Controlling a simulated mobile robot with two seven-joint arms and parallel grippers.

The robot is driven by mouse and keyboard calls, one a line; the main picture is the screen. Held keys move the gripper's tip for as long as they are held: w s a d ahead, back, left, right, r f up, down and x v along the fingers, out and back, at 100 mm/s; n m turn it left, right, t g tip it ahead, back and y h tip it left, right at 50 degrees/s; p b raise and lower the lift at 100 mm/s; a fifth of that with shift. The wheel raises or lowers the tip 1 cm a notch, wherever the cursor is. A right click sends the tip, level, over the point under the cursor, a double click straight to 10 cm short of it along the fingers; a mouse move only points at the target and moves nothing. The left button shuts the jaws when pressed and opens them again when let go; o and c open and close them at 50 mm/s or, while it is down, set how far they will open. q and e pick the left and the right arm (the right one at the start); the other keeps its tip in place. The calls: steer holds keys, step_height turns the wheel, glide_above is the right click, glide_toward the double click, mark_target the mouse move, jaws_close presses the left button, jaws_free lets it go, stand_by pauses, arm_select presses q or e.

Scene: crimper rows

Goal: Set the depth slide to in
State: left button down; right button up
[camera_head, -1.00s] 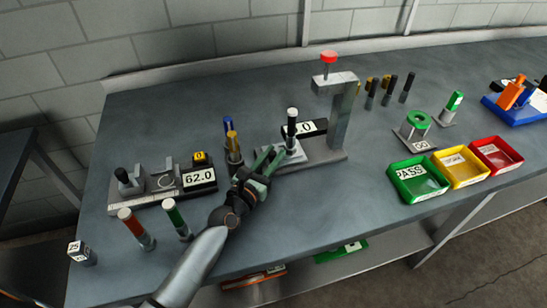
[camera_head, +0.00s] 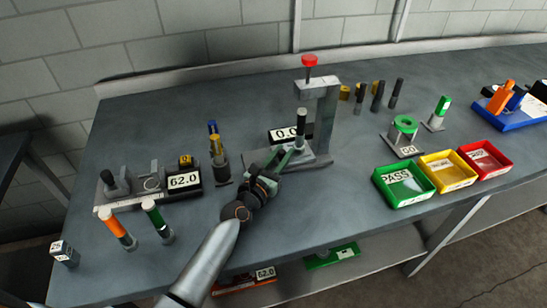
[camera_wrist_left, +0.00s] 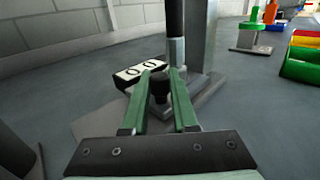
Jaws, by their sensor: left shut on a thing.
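The press stand (camera_head: 322,115) has a grey base, an upright column and a red-topped plunger (camera_head: 310,62). A dark post with a pale top (camera_head: 301,128) stands upright on the slide at its base, close to the column; its lower part shows in the left wrist view (camera_wrist_left: 176,45). My left gripper (camera_head: 284,158) reaches the slide from the front. In the left wrist view its green fingers (camera_wrist_left: 163,80) are shut on a black knob (camera_wrist_left: 160,86), which I take for the depth slide's knob. My right gripper is not in view.
A display (camera_head: 286,134) reading 0.0 sits behind the slide. A gauge (camera_head: 185,181) reading 62.0 and several upright pins stand left. Green (camera_head: 405,202), yellow (camera_head: 462,184) and red (camera_head: 505,170) trays stand right.

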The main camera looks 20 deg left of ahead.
arm_select(q)
steer(key=shift+w+d, duration=0.25)
steer(key=shift+d, duration=0.2)
steer(key=c, duration=0.7)
jaws_free()
steer(key=shift+w+d, duration=0.1)
steer(key=s, duration=0.4)
steer(key=s+a, duration=0.1)
steer(key=s, duration=0.3)
steer(key=s+a, duration=0.1)
steer(key=s, duration=0.3)
steer(key=shift+s+a, duration=0.2)
steer(key=shift+a, duration=0.05)
